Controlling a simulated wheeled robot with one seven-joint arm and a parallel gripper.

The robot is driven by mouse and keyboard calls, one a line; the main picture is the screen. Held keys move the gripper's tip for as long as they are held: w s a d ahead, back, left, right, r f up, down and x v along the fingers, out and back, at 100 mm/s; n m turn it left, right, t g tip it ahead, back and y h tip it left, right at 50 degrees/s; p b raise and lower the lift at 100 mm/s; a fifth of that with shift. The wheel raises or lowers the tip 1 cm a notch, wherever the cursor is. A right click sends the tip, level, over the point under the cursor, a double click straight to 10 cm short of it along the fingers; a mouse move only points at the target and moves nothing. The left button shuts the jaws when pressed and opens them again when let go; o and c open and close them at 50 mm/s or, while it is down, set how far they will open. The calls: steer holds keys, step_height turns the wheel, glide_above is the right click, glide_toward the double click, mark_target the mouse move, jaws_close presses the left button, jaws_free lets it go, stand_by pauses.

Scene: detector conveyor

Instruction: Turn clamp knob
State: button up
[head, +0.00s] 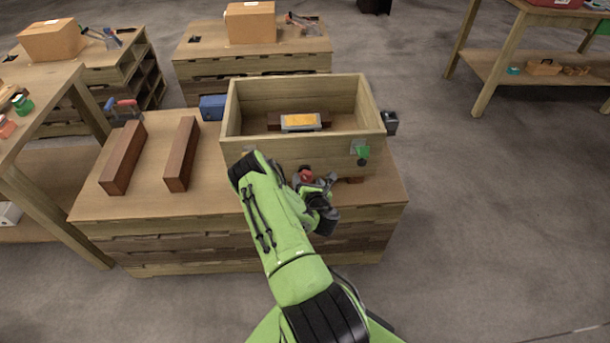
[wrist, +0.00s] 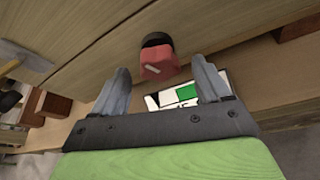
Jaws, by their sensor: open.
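The clamp knob is red with a black base and sits on the front wall of a wooden box. It shows in the head view (head: 305,175) just beyond my gripper, and in the wrist view (wrist: 157,62). My gripper (wrist: 160,80) is open, its two grey fingers on either side of the space just in front of the knob. The knob lies slightly ahead of the fingertips, and I see no contact. In the head view my gripper (head: 322,187) is partly hidden by my green arm.
The open wooden box (head: 290,140) stands on a wooden bench (head: 145,205) and holds a grey and orange block (head: 301,122). Two brown bars (head: 123,158) lie to its left. A green part (head: 360,151) is on the box front at right.

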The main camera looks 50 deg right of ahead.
mark_target(307, 180)
steer(key=shift+x, duration=1.85)
steer(key=c, duration=0.9)
steer(key=shift+c, duration=0.2)
steer(key=m+t, duration=0.1)
steer(key=m, duration=0.1)
steer(key=shift+s+m+t+y, duration=0.1)
steer(key=shift+m+t+y, duration=0.2)
steer(key=m+t, duration=0.2)
steer(key=m, duration=0.1)
steer(key=shift+m+y, duration=0.3)
steer(key=m+t+b, duration=0.1)
steer(key=m, duration=0.2)
steer(key=shift+f+m+t, duration=0.1)
steer(key=shift+m+t, duration=0.2)
steer(key=shift+m+t+h+b, duration=0.5)
steer(key=shift+m+t, duration=0.1)
steer(key=shift+m, duration=1.2)
